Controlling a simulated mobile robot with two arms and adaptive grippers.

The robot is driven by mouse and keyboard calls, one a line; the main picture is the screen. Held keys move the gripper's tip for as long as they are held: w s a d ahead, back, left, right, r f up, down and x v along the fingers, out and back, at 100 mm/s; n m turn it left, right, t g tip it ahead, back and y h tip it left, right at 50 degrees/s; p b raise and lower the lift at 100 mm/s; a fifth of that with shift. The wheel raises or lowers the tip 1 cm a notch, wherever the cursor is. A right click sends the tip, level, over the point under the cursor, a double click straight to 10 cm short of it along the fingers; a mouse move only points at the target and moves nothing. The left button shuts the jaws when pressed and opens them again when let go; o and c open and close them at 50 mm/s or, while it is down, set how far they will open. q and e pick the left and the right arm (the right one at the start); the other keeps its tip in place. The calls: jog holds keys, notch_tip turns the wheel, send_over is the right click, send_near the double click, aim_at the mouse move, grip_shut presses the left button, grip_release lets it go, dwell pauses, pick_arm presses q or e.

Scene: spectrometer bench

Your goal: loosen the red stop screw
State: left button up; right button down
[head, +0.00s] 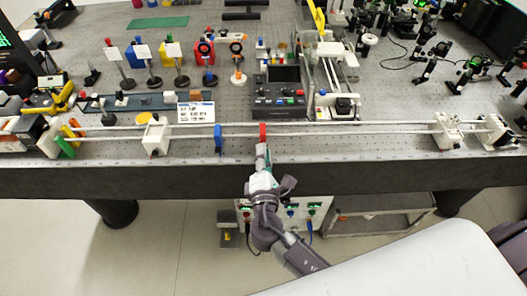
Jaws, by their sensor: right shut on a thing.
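A red stop (263,131) sits on the long pale rail at the front of the bench; its screw is too small to make out apart from it. My right gripper (263,151) reaches up over the bench's front edge and is shut at the near side of the red stop, on what looks like its screw. The fingertips cover the held part. A blue stop (218,137) stands on the same rail to the left. My left gripper is not in view.
White rail blocks stand at the left (156,136) and right (447,130). A label card (196,112) lies behind the blue stop. A control box (279,97) with a dark screen stands behind the red stop.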

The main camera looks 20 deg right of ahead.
jog(key=shift+n+p, duration=0.35)
jog(key=shift+n, duration=0.65)
jog(key=shift+f, duration=0.1)
jog(key=c, duration=1.1)
grip_release()
jog(key=shift+s, duration=0.1)
jog(key=v, duration=1.2)
